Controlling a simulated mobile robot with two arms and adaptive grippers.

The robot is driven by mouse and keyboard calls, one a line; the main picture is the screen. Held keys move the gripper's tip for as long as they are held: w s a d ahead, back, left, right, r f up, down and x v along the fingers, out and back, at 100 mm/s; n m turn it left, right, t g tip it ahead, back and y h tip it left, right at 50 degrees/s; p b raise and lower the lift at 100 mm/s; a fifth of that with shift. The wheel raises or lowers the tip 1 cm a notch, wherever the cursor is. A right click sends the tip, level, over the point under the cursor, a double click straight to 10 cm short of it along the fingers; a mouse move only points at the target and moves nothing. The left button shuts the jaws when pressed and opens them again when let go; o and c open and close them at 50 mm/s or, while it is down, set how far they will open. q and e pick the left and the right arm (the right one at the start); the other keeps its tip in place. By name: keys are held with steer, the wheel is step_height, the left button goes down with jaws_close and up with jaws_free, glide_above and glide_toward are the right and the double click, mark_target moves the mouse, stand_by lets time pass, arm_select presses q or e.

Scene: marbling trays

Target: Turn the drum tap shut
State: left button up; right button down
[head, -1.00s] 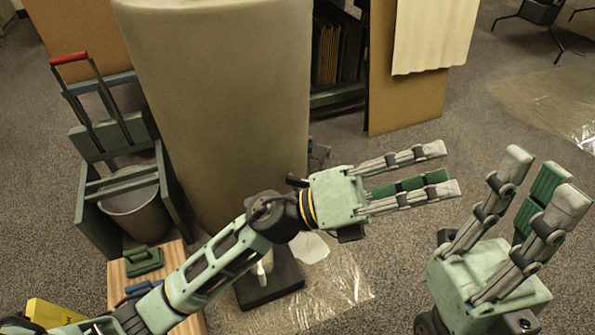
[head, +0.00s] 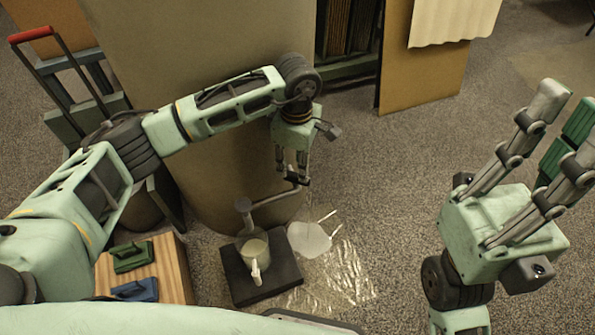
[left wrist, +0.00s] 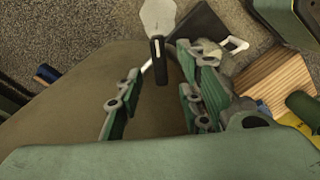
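The large tan drum (head: 190,110) stands at the back left. Its tap has a dark handle (head: 297,179) and a grey spout (head: 270,200) running left over a pale jug (head: 255,252). My left gripper (head: 292,170) points down at the tap, with its fingers around or just above the handle. In the left wrist view the fingers (left wrist: 163,62) are spread, and the black handle (left wrist: 159,62) shows between them with a gap on each side. Whether the fingertips reach down past the handle I cannot tell. My right gripper (head: 555,135) is open and empty at the right.
The jug stands on a black base (head: 275,285) on clear plastic sheeting (head: 345,270). A wooden block (head: 180,265) with green and blue tools is at lower left. A red-handled trolley (head: 60,75) stands left of the drum.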

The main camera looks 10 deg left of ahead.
mark_target(297, 174)
arm_select(q)
step_height(297, 174, down, 4)
steer(key=shift+f+b, duration=0.1)
steer(key=shift+b, duration=0.45)
jaws_close()
